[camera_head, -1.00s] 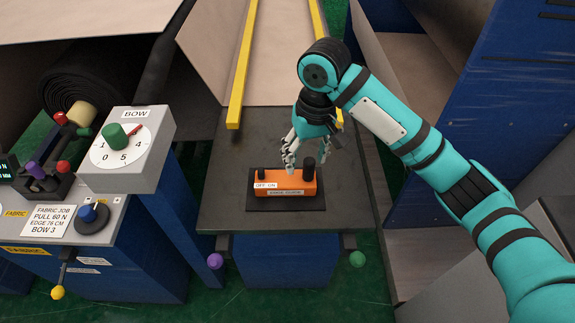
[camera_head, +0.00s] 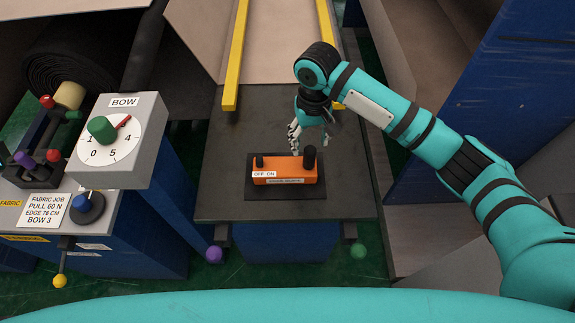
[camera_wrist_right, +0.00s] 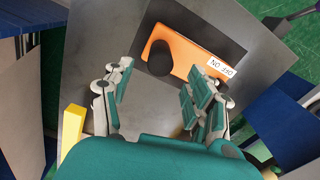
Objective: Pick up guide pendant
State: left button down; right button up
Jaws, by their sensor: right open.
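The guide pendant (camera_head: 285,174) is an orange box with two black posts and white labels, one reading OFF ON. It lies on a dark pad on the grey table plate (camera_head: 235,125). In the right wrist view the orange box (camera_wrist_right: 200,49) lies beyond the fingertips, with a dark round post at its left end. My right gripper (camera_head: 311,143) is open and empty, behind and above the pendant's right half. Its spread fingers also show in the right wrist view (camera_wrist_right: 157,82), with bare plate between them. My left gripper is not in view.
Left of the plate stands a grey BOW dial box (camera_head: 122,138) with a green knob. A console with coloured knobs (camera_head: 88,206) is below it. Two yellow rails (camera_head: 236,60) run behind the plate.

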aim_at(310, 148)
jog(key=shift+f, duration=0.15)
jog(key=shift+s+f+p, duration=0.1)
jog(key=shift+f+p, duration=0.15)
jog(key=shift+p, duration=0.05)
jog(key=f, duration=0.2)
jog(key=f+p, duration=0.1)
jog(key=shift+s+d+f, duration=0.1)
jog(key=shift+d+f, duration=0.1)
jog(key=shift+f, duration=0.65)
jog(key=c, duration=0.7)
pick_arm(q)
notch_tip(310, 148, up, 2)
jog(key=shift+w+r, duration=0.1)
pick_arm(e)
grip_shut()
jog(key=shift+a, duration=0.1)
